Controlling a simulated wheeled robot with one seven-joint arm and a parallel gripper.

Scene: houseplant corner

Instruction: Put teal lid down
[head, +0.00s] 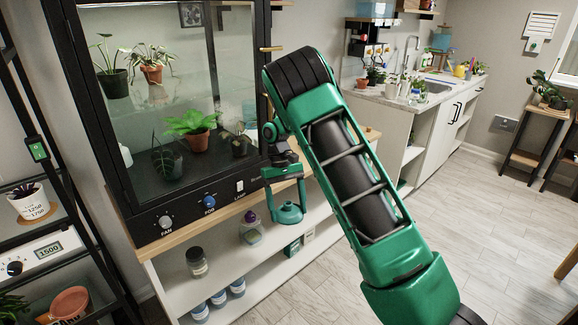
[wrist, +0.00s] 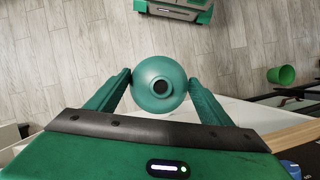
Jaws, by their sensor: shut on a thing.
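The teal lid (head: 289,215) hangs between the fingers of my gripper (head: 286,199) in the head view. It is in the air in front of the white shelf unit, below the level of its wooden top. In the wrist view, the lid (wrist: 145,92) is round with a dark round centre. Both green fingers of my gripper (wrist: 160,82) press against its sides. My gripper is shut on the lid. Nothing shows directly under the lid as support.
A glass plant cabinet (head: 160,100) stands on the wooden top (head: 190,240). The shelf below holds a dark-lidded jar (head: 196,262), a purple-topped bottle (head: 250,229) and several blue-white containers. A counter with a sink (head: 437,87) is at the back right. The floor (head: 480,220) is open.

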